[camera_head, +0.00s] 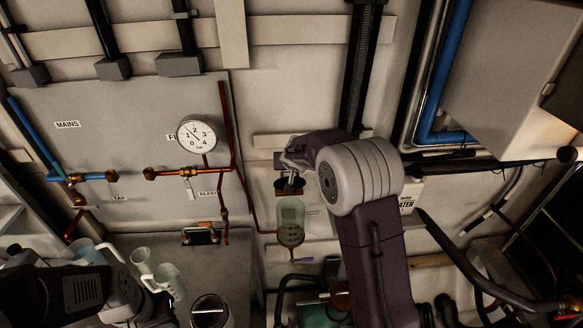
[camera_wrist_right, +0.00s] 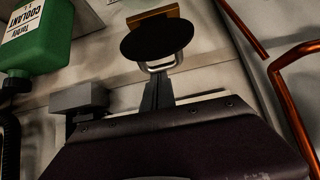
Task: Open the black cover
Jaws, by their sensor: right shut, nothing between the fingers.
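The black cover (camera_wrist_right: 157,39) is a flat dark disc in front of a brass-coloured block (camera_wrist_right: 153,16) in the right wrist view. A pale metal loop (camera_wrist_right: 161,64) shows at its lower edge. In the head view the dark cover (camera_head: 289,189) is just above a greenish translucent cup (camera_head: 290,214) on the wall. My right gripper (camera_head: 292,172) is shut and empty, close to the cover. Its slim fingers (camera_wrist_right: 158,80) point toward the cover and loop; I cannot tell whether they touch. My left arm shows at the lower left, with its gripper out of view.
A pressure gauge (camera_head: 196,133) and copper pipes (camera_head: 236,130) are left of the cup. Several pale mugs (camera_head: 143,259) are at the lower left. Blue pipes (camera_head: 444,80) run at the right.

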